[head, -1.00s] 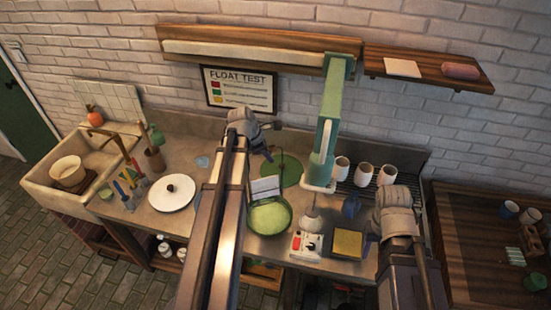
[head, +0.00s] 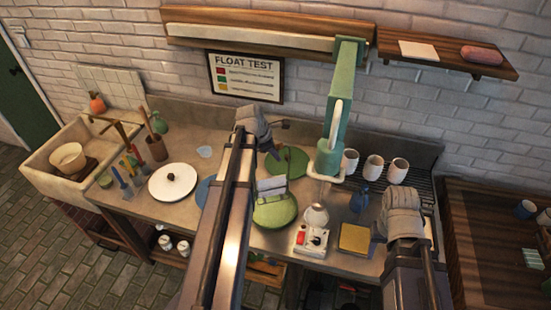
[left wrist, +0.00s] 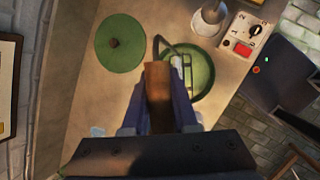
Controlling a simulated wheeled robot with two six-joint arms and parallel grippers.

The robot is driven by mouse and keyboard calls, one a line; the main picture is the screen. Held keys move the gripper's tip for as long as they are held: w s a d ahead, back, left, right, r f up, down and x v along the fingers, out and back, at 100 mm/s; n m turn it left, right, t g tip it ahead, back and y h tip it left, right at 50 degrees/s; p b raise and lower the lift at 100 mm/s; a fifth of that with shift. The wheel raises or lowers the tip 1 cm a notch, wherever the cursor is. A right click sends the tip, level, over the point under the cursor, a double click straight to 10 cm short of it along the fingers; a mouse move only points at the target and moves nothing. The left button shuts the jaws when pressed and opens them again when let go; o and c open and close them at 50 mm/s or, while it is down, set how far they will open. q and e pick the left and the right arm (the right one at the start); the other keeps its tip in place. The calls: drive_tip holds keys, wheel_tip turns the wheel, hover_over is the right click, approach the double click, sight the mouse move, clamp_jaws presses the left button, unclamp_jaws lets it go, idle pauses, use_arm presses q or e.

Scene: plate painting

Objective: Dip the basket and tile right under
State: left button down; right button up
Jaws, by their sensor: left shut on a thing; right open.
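The green bucket (head: 275,212) stands on the counter and holds paler green liquid. A pale tile (head: 270,185) shows at its back rim, with a dark wire basket frame (left wrist: 166,50) beside it in the left wrist view. How deep the basket and tile sit is hard to tell. My left gripper (head: 273,152) is above and behind the bucket, shut on a brown wooden handle (left wrist: 157,78), apparently the basket's. The handle hides part of the bucket in the wrist view. My right gripper (head: 378,232) is open and empty, right of the yellow sponge (head: 355,239).
A green lid (head: 289,162) with a dark knob lies behind the bucket. White cups (head: 373,167) stand on a rack. A white lid (head: 172,184) lies left.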

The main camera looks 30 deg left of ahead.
use_arm(q)
drive_tip(key=shift+f, duration=0.2)
drive_tip(key=b, duration=1)
hover_over(275, 194)
drive_tip(key=w, duration=0.1)
wheel_tip(275, 194, down, 10)
drive_tip(key=shift+a+f, duration=0.1)
drive_tip(key=shift+a, duration=0.05)
drive_tip(key=shift+f+b, duration=0.1)
drive_tip(key=shift+b, duration=0.2)
drive_tip(key=shift+f+b, duration=6.75)
drive_tip(key=shift+f, duration=0.2)
